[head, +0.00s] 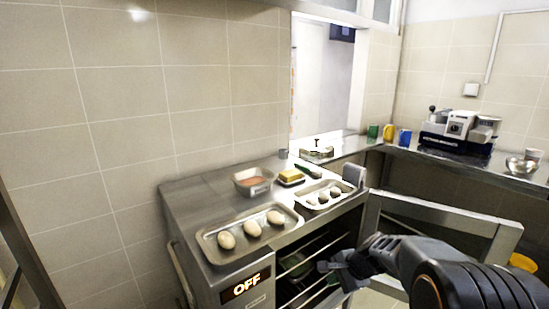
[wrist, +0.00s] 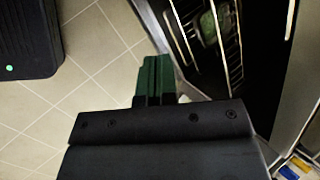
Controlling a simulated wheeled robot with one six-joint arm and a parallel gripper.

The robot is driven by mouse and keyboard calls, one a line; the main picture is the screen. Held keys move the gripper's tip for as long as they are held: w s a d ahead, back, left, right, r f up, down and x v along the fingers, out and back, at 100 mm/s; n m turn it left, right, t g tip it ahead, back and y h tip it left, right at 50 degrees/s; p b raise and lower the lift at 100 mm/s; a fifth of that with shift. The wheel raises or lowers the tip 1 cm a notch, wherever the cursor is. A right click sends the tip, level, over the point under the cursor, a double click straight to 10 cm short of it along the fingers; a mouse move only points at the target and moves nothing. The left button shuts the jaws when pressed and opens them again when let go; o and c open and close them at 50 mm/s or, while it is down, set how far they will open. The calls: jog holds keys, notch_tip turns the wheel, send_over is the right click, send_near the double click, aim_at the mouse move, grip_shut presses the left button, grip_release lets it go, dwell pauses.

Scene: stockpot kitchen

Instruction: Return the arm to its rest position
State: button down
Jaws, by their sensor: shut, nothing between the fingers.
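My gripper (head: 335,268) is at the lower middle of the head view, in front of the open steel oven (head: 205,195). My arm reaches in from the lower right. In the wrist view the gripper's two green fingertips (wrist: 153,65) are together, with nothing between them. A green thing (head: 296,264) is on a rack inside the oven. It also shows in the wrist view (wrist: 208,28), apart from the fingers.
The oven door (head: 480,226) stands open close to my arm. Its display (head: 246,286) reads OFF. A tray (head: 212,247) with egg-shaped items, a second tray (head: 303,202) and a small container (head: 240,184) sit on top. Floor tiles (wrist: 95,60) show clear below.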

jog(key=s+r+n+h+p, duration=0.5)
jog(key=s+r+n+p, duration=0.5)
jog(key=s+r, duration=0.8)
jog(key=r+n, duration=0.2)
jog(key=n, duration=0.1)
jog(key=shift+s+a+n+p, duration=0.3)
jog(key=shift+s+n+p, duration=0.1)
